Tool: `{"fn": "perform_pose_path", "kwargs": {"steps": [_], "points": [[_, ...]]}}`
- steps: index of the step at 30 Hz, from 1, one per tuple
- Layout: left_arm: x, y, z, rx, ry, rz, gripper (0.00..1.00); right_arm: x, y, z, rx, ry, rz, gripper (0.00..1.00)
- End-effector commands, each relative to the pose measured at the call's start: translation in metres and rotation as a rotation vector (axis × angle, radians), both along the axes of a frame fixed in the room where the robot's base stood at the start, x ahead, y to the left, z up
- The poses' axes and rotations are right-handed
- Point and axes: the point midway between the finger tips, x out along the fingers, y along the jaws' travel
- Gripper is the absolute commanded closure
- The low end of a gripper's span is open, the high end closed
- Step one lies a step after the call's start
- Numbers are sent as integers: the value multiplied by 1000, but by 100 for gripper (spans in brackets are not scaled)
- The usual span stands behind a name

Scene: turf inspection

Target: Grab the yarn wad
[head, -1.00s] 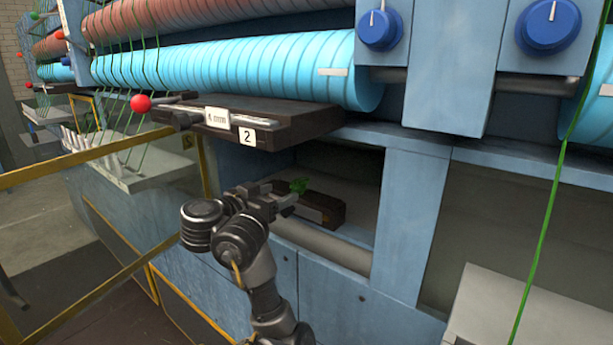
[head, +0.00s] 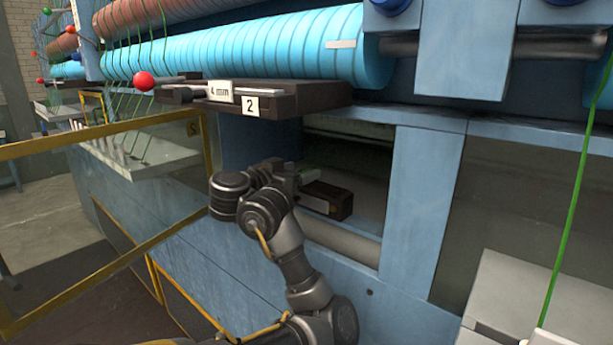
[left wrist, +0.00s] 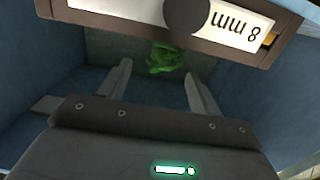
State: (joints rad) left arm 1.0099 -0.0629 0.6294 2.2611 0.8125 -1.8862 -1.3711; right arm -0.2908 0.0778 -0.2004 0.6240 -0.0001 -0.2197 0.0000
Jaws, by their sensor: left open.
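The green yarn wad (left wrist: 166,60) shows in the left wrist view, just beyond and between the two fingertips. In the head view my left gripper (head: 308,176) reaches into the recess of the blue machine, below the plate marked 2. I cannot tell whether the fingers touch the wad. My right gripper is in neither view.
A dark block (head: 328,199) lies in the recess beside the gripper. A block with an 8 mm label (left wrist: 238,30) crosses the top of the left wrist view. The dark plate (head: 300,92) overhangs the recess. A blue post (head: 422,195) stands to its right.

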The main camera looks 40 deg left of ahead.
Motion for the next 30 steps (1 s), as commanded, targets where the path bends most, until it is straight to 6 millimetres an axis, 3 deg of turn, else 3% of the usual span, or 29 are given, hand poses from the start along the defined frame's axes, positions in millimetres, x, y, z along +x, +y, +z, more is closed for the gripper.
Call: {"fn": "perform_pose_path", "kwargs": {"steps": [5,15,24,30], "points": [[8,-1,1,-3,0,-3,37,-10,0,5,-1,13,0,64],[48,2,-6,-3,-1,-3,37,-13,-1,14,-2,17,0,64],[52,3,-7,1,1,-1,37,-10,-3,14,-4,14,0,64],[52,3,-7,1,1,-1,63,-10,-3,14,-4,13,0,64]]}}
